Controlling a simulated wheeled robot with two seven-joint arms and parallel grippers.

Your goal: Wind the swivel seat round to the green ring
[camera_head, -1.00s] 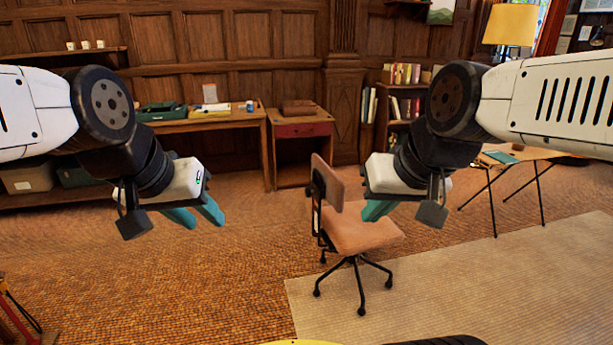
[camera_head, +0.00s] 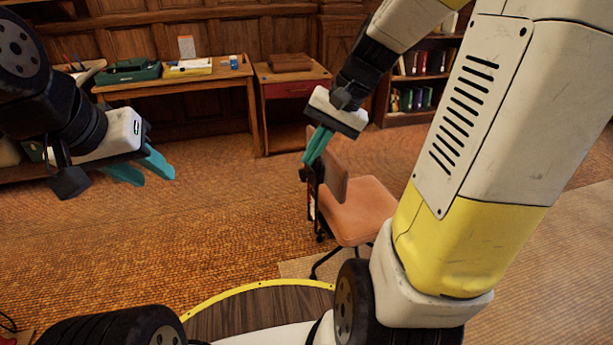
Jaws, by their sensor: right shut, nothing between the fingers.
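The swivel seat (camera_head: 361,213) is an office chair with a salmon-coloured pad, a matching backrest and dark legs on castors. It stands right of the middle, and the backrest is at its left side. My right gripper (camera_head: 309,160) is shut and empty, pointing down at the top left edge of the backrest. I cannot tell whether its fingertips touch the chair. My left gripper (camera_head: 147,176) is open and empty, in the air at the left, well apart from the chair. My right arm hides part of the chair's right side and base. I see no green ring.
A wooden desk (camera_head: 178,86) with a green case (camera_head: 132,71) and a small cabinet with a red drawer (camera_head: 291,90) stand along the panelled wall. A bookcase (camera_head: 408,116) is behind my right arm. The woven floor (camera_head: 200,225) left of the chair is clear.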

